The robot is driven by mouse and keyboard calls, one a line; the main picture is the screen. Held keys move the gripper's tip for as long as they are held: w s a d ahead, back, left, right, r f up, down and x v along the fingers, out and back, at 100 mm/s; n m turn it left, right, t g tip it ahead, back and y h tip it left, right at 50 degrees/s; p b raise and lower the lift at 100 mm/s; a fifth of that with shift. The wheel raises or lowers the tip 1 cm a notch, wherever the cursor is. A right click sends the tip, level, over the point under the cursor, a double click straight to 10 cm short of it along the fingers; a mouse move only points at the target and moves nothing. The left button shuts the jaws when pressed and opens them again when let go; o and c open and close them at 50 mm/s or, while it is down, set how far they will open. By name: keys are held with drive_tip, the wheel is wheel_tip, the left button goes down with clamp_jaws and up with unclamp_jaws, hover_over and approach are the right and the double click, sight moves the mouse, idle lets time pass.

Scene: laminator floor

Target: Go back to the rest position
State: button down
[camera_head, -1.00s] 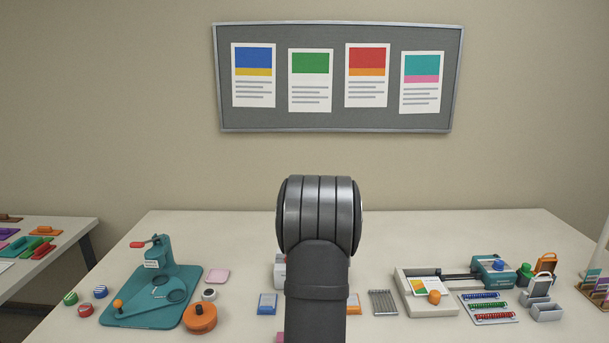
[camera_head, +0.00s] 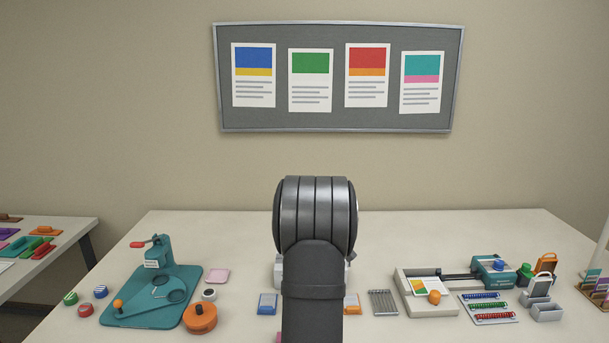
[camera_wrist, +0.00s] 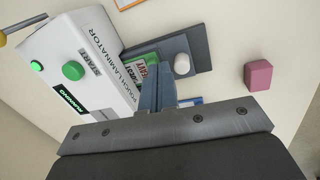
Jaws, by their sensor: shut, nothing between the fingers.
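My gripper (camera_wrist: 160,92) shows in the wrist view with its narrow fingers together and nothing between them. It is above the table beside the white pouch laminator (camera_wrist: 95,55), apart from it as far as I can tell. The laminator has green buttons, a START label and a display reading RUNNING. A dark slate tray (camera_wrist: 195,45) with a white knob and a green and white card (camera_wrist: 147,68) lies beyond the fingers. In the head view my arm hides the gripper and most of the laminator.
A pink block (camera_wrist: 258,75) stands right of the tray in the wrist view. In the head view a teal press (camera_head: 150,310) and an orange round piece (camera_head: 200,317) are at left. A trimmer (camera_head: 430,305) and a wire rack (camera_head: 383,302) are at right. The table's back strip is clear.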

drive_tip(key=shift+w+d+f+m+t+h, duration=0.15)
drive_tip(key=shift+d+m+t, duration=0.35)
drive_tip(key=shift+d, duration=0.15)
drive_tip(key=shift+w+d+f+m+t+h, duration=0.2)
drive_tip(key=shift+d+m+t, duration=0.15)
drive_tip(key=shift+d+t, duration=0.2)
drive_tip(key=shift+w+d+f+m+t+h, duration=0.15)
drive_tip(key=shift+d+m+t, duration=0.3)
drive_tip(key=shift+d, duration=0.25)
idle(3.3)
